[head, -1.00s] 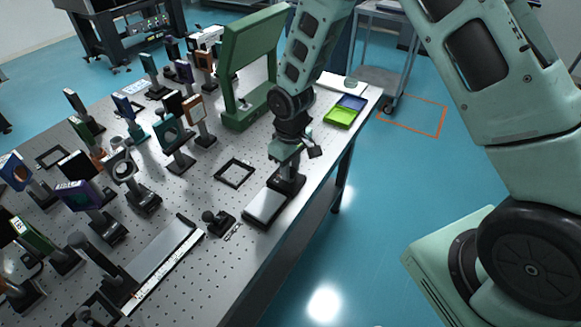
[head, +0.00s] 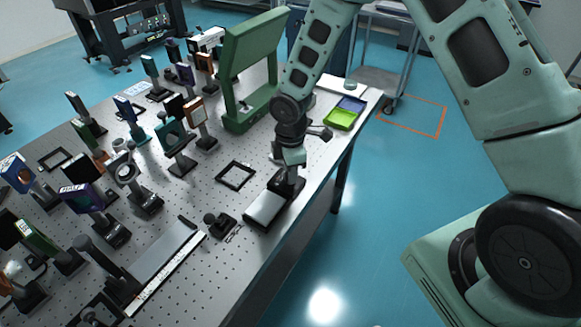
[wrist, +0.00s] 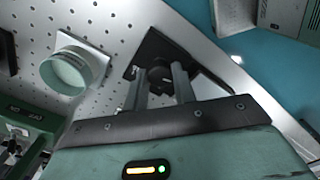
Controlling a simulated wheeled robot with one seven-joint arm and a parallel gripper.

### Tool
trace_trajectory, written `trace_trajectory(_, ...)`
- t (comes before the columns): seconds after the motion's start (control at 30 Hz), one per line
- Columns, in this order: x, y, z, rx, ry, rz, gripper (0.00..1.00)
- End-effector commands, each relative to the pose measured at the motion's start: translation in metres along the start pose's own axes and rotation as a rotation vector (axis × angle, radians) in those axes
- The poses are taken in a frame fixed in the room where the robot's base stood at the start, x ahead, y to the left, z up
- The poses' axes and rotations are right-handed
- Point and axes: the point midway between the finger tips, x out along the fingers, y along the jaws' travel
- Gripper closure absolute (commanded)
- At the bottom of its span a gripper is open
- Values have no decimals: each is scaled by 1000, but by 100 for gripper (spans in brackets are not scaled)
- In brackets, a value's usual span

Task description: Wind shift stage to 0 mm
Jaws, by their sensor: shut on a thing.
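The shift stage (head: 265,207), a low dark unit with a flat grey top, lies along the right edge of the perforated table. My gripper (head: 288,180) points down at its far end. In the wrist view, the two fingers of my gripper (wrist: 161,88) are shut on a dark round knob (wrist: 160,73) on a black plate (wrist: 152,47). The fingers hide part of the knob. No scale reading is legible in either view.
A black square frame (head: 235,175) lies left of the stage, and a small black mount (head: 218,222) stands near its front. A green arch (head: 240,75) stands behind. Green (head: 341,120) and blue (head: 351,104) trays lie beyond my gripper. Mounted optics crowd the table's left.

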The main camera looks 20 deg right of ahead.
Motion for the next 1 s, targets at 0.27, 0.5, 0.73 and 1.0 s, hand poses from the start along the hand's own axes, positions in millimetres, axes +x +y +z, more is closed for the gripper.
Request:
trace_trajectory(0.27,-2,1,0,-214,0,1,96)
trace_trajectory(0.5,-2,1,0,-335,0,2,96)
trace_trajectory(0.73,-1,1,0,-389,0,3,96)
trace_trajectory(1.0,-1,2,0,-399,-1,3,96)
